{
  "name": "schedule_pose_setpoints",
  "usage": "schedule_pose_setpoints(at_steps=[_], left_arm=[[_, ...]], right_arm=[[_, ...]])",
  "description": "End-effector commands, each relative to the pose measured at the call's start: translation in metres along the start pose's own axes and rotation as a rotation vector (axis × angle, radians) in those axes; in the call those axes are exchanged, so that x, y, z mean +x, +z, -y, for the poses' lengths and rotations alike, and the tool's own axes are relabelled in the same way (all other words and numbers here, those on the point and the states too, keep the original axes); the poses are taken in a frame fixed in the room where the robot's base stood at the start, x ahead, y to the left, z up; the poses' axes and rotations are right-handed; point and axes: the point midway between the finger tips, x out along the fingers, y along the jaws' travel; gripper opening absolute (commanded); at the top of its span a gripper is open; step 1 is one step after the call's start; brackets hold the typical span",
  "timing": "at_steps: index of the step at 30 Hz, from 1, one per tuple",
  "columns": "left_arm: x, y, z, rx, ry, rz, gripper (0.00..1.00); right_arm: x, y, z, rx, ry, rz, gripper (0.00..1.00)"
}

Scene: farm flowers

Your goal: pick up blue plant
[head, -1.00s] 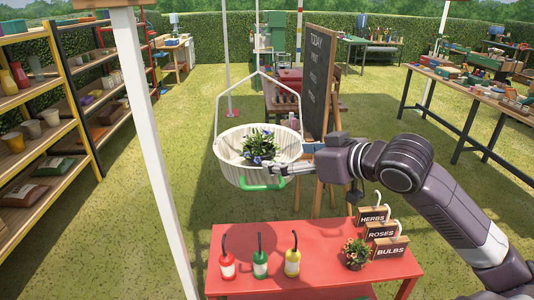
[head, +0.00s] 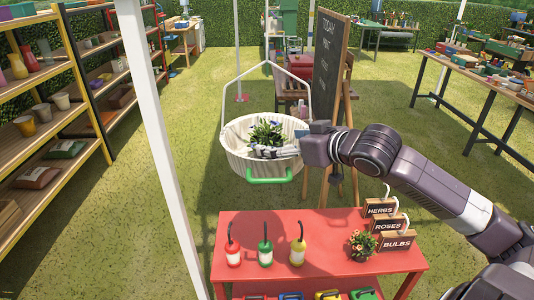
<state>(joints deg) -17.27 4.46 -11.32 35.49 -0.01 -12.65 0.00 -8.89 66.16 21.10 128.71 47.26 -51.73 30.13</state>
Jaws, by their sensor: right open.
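The blue plant (head: 265,134), green leaves with a few small blue blooms, is in the white hanging basket (head: 240,162) in the head view. The basket hangs from a thin white frame and has a green handle at its front. My right gripper (head: 266,152) reaches in from the right over the basket's rim. Its open fingers are at the near, lower side of the plant and hide part of its base. I cannot tell whether they touch it. My left gripper is not in view.
A red table (head: 330,262) below the basket holds three bottles, a small flowering pot (head: 362,245) and signs. A chalkboard (head: 328,75) stands behind my right wrist. A white post (head: 158,150) rises left of the basket. Shelves (head: 50,130) stand at the far left.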

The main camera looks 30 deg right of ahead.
Motion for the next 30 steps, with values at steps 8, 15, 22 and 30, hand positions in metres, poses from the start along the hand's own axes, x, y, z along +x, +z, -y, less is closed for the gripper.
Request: schedule_pose_setpoints(at_steps=[8, 15, 22, 30], left_arm=[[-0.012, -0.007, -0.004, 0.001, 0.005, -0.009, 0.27], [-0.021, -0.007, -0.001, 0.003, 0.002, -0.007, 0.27], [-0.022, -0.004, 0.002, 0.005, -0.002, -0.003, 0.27], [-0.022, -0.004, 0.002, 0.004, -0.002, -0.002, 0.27]], right_arm=[[0.02, -0.004, -0.001, 0.002, 0.001, 0.0, 0.82], [0.043, -0.003, -0.001, 0.005, 0.001, -0.001, 0.82], [0.051, -0.001, 0.0, 0.0, 0.001, 0.001, 0.82], [0.051, -0.001, 0.0, 0.0, 0.001, 0.001, 0.72]])
